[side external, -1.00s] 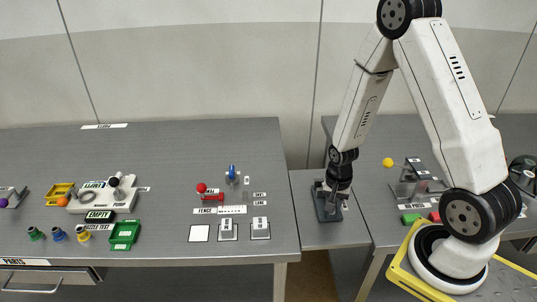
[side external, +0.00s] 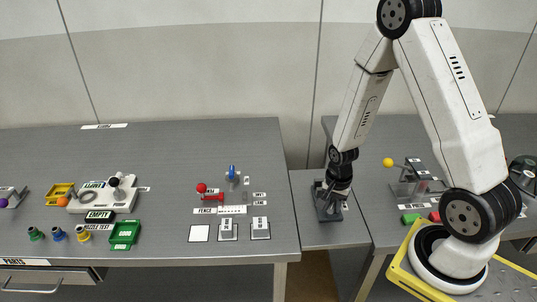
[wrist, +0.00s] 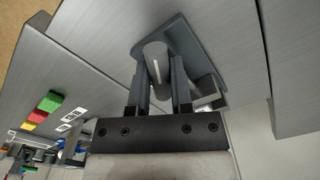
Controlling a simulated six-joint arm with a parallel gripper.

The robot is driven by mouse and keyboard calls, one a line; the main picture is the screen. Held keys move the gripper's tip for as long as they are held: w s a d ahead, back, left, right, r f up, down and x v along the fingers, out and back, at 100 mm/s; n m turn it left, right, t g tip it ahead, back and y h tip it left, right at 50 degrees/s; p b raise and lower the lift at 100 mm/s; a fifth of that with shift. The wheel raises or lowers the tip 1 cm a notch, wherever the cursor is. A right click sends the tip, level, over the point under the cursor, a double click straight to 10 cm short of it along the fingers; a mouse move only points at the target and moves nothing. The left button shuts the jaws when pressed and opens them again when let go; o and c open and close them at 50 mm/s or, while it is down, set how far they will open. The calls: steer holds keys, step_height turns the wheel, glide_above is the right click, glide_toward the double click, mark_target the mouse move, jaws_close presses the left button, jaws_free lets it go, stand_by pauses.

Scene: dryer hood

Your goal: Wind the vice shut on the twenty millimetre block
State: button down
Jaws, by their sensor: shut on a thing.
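The dark grey vice (side external: 329,214) stands on the small lower table in the middle of the side view. In the wrist view its dark grey body (wrist: 183,38) lies behind my fingers. A grey round knob (wrist: 155,56) with a white line on it is between the two fingers. My gripper (wrist: 163,75) is shut on this knob and points down at the vice; it also shows in the side view (side external: 329,190). A pale part (wrist: 207,90) shows beside the right finger; I cannot tell whether it is the block. The gap between the vice jaws is not clear.
A long table (side external: 160,160) on the left carries a fence fixture, bins and small parts. The right table (side external: 375,225) carries a green block (side external: 410,218), a red block and a fixture with a yellow ball (side external: 388,162). The lower table is clear around the vice.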

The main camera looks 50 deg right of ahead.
steer(key=shift+m, duration=1.1)
steer(key=shift+m, duration=1.2)
steer(key=shift+c, duration=2.2)
jaws_free()
steer(key=shift+r, duration=0.1)
